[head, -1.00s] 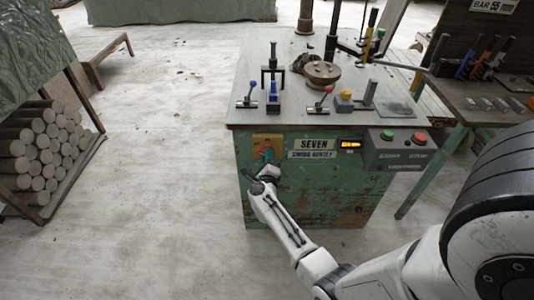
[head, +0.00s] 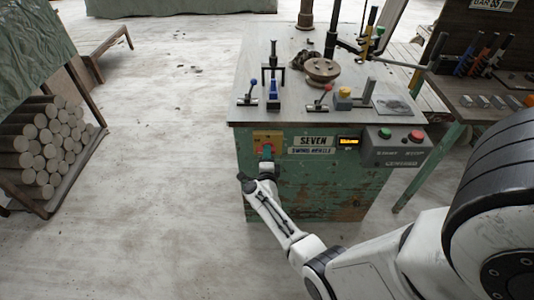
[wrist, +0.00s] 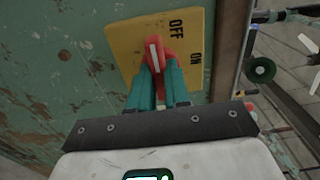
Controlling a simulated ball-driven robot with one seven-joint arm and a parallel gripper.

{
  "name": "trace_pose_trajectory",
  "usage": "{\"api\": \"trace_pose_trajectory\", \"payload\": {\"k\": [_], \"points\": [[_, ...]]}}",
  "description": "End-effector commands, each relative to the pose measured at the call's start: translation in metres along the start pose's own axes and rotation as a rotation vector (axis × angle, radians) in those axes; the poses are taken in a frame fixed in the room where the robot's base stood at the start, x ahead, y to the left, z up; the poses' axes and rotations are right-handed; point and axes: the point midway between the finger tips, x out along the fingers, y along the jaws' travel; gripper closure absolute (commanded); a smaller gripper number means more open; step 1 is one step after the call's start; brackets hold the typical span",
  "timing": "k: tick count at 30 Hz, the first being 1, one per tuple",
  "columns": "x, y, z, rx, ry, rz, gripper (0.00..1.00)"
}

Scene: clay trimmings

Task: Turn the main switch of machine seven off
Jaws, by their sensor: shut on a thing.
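The main switch is a red handle (wrist: 166,44) with a white line, on a yellow plate (wrist: 125,45) marked OFF and ON. The plate (head: 259,137) is on the green front of the machine labelled SEVEN (head: 313,140). My gripper (wrist: 160,72) has its teal fingers closed on the red handle, seen in the wrist view. In the head view my gripper (head: 267,151) reaches the plate from below and hides part of the handle. In the wrist view the handle's white line runs roughly up and down; I cannot tell which word it marks.
The machine's top (head: 300,100) carries small levers and a round wheel (head: 322,70). A grey box with a green button (head: 385,133) and a red button (head: 417,136) sits right of the switch. A rack of logs (head: 45,145) stands left. The floor between is clear.

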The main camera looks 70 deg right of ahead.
Motion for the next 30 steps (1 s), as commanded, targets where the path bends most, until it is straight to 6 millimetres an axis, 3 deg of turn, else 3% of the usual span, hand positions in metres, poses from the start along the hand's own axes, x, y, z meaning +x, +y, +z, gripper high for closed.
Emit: {"api": "trace_pose_trajectory", "payload": {"k": [11,12,19,30], "points": [[-0.0009,0.0016,0.0007,-0.009,-0.003,0.003,1.00],[-0.0009,0.0016,0.0007,-0.009,-0.003,0.003,0.81],[-0.0005,0.0009,0.0004,-0.007,-0.002,0.001,0.59],[-0.0077,-0.0006,0.0010,-0.007,-0.003,0.000,0.57]]}}
